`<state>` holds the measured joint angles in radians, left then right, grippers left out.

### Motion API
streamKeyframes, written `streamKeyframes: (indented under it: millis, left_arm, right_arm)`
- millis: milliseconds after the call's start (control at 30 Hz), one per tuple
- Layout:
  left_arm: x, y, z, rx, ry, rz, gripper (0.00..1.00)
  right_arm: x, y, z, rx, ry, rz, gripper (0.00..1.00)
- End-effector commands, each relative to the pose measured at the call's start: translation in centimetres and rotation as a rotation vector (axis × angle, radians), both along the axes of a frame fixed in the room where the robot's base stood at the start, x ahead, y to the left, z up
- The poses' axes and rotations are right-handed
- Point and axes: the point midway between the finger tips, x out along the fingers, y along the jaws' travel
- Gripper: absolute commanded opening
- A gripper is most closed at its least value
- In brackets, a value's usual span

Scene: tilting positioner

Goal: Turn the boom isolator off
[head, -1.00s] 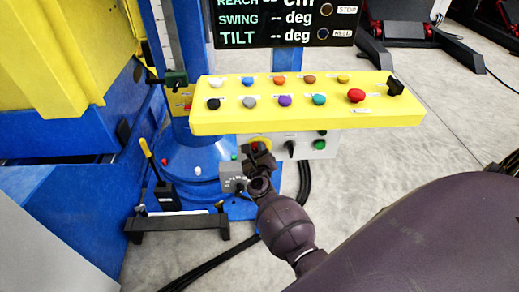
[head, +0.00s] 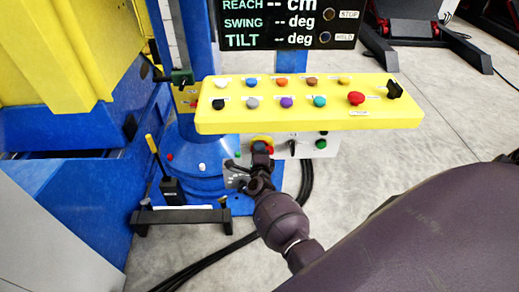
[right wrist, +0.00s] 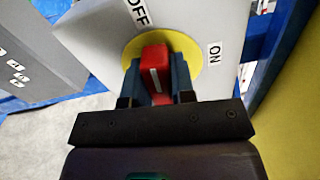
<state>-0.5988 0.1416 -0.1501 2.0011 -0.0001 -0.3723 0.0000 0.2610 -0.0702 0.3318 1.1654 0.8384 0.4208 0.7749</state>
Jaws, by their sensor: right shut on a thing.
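The boom isolator is a red handle (right wrist: 155,65) with a white line, on a yellow disc (right wrist: 192,47) on a light grey box face. The OFF label (right wrist: 138,12) is above left of it and the ON label (right wrist: 214,53) is to its right. The handle's white line points up, leaning slightly toward OFF. My right gripper (right wrist: 158,82) is shut on the handle, one blue finger on each side. In the head view my right gripper (head: 261,160) covers most of the handle; the yellow disc rim (head: 262,138) shows above it. My left gripper is not in view.
A yellow control panel (head: 310,122) with several coloured buttons overhangs the isolator box. A grey dial box (head: 235,171) is just left of my right gripper. A blue column base (head: 195,165) and black cables (head: 305,185) are close by.

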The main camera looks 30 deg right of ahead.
Motion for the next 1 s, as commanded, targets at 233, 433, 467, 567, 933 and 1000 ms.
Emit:
streamKeyframes:
  millis: [233, 433, 467, 567, 933, 1000]
  left_arm:
    - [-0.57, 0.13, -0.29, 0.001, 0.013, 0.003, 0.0]
    - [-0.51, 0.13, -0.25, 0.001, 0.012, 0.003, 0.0]
    - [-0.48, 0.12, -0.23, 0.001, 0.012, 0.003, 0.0]
    - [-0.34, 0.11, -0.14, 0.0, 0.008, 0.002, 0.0]
    - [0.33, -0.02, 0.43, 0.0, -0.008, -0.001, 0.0]
    - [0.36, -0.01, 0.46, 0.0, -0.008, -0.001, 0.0]
  right_arm:
    - [0.0, 0.02, -0.09, -0.086, 0.053, -0.001, 0.0]
    - [-0.01, 0.04, -0.19, -0.115, 0.071, 0.0, 0.0]
    - [-0.01, 0.04, -0.2, -0.116, 0.072, 0.0, 0.0]
    - [-0.03, 0.04, -0.22, -0.121, 0.075, 0.0, 0.0]
    - [-0.02, 0.02, -0.23, -0.121, 0.075, 0.0, 0.37]
    - [-0.02, 0.02, -0.22, -0.12, 0.075, 0.0, 0.48]
